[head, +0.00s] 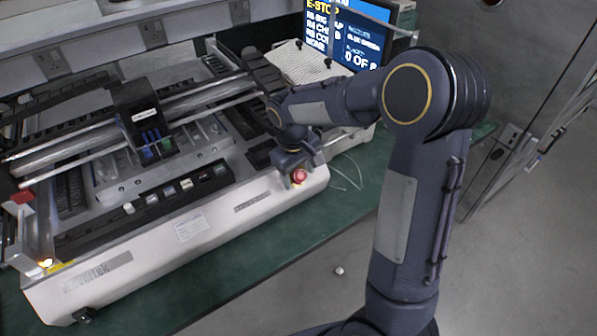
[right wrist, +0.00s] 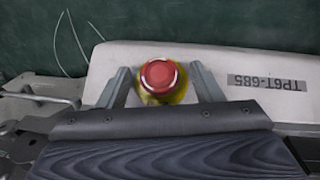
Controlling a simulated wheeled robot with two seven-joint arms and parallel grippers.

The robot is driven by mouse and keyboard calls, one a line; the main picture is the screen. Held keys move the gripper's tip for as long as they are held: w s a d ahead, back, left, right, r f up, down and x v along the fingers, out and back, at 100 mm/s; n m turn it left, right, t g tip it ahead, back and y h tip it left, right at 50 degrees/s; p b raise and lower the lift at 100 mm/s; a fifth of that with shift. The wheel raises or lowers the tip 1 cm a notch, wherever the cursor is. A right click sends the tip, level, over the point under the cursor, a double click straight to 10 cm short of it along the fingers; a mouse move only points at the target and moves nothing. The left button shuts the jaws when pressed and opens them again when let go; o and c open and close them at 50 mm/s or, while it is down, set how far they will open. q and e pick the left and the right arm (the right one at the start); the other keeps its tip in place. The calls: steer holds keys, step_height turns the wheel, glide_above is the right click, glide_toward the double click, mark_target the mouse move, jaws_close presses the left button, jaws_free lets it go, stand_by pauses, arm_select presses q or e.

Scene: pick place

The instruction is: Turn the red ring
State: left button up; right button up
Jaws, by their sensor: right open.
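The red ring (head: 299,175) is the red round top of an emergency-stop button at the front right corner of the white machine. In the right wrist view the red ring (right wrist: 159,76) sits on a yellow base (right wrist: 165,98). My right gripper (head: 296,168) is at the button. In the right wrist view its two fingers (right wrist: 160,82) stand open, one on each side of the red top, with a gap visible on both sides. My left gripper is in neither view.
The white machine (head: 190,226) stands on a green bench (head: 245,262). A screen (head: 345,38) reading E-STOP and a keyboard (head: 312,63) are behind my right arm. Thin cables (head: 347,172) lie right of the machine. A row of small buttons (head: 170,189) is left of the gripper.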

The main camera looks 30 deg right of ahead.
steer(key=c, duration=1)
steer(key=shift+d+y, duration=0.1)
steer(key=shift+y, duration=0.2)
steer(key=m+y, duration=0.1)
steer(key=m+y+p, duration=0.1)
steer(key=shift+d+m+y, duration=0.2)
steer(key=shift+m+y, duration=0.1)
steer(key=shift+d+m+y+b, duration=0.15)
steer(key=shift+m+y+b, duration=0.2)
steer(key=shift+m+y, duration=1.05)
